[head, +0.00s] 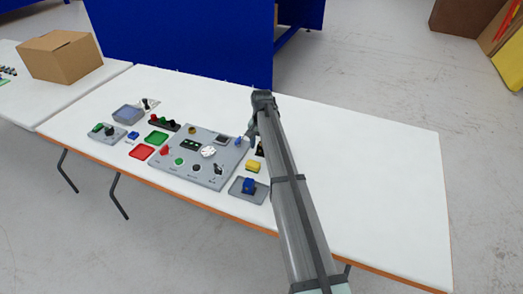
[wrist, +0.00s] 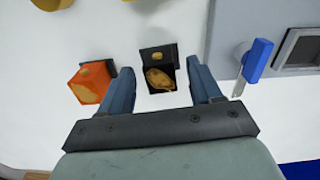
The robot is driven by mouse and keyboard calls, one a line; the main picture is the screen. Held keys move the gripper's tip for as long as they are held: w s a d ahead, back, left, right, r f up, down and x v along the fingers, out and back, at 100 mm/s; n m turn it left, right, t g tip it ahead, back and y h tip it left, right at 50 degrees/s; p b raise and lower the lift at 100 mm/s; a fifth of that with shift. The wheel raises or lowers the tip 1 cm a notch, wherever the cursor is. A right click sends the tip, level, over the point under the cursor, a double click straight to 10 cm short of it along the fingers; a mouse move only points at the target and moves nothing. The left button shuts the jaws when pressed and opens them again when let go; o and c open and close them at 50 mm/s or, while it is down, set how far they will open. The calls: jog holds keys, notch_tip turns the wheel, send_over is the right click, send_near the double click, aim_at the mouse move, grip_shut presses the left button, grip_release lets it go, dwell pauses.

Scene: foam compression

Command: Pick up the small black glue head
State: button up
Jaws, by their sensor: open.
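A small black box-like piece (wrist: 157,53) with an orange-brown rounded part inside lies on the white table in the wrist view. It is the likeliest glue head, but I cannot tell for sure. In the head view a small dark piece (head: 260,150) shows just beside my gripper (head: 252,140), partly hidden by the arm. My gripper (wrist: 162,82) is open and empty in the wrist view. Its two blue-grey fingers stand apart, one on each side of the black piece, seen from above. I cannot tell the height between them.
An orange block (wrist: 90,82) lies close outside the left finger in the wrist view. A blue-handled part (wrist: 258,60) sits on a grey panel at the right. In the head view, the table (head: 380,170) is clear right of my arm; a cardboard box (head: 60,56) stands far left.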

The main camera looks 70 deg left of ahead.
jog(key=shift+f, duration=0.95)
jog(key=shift+c, duration=0.3)
grip_shut()
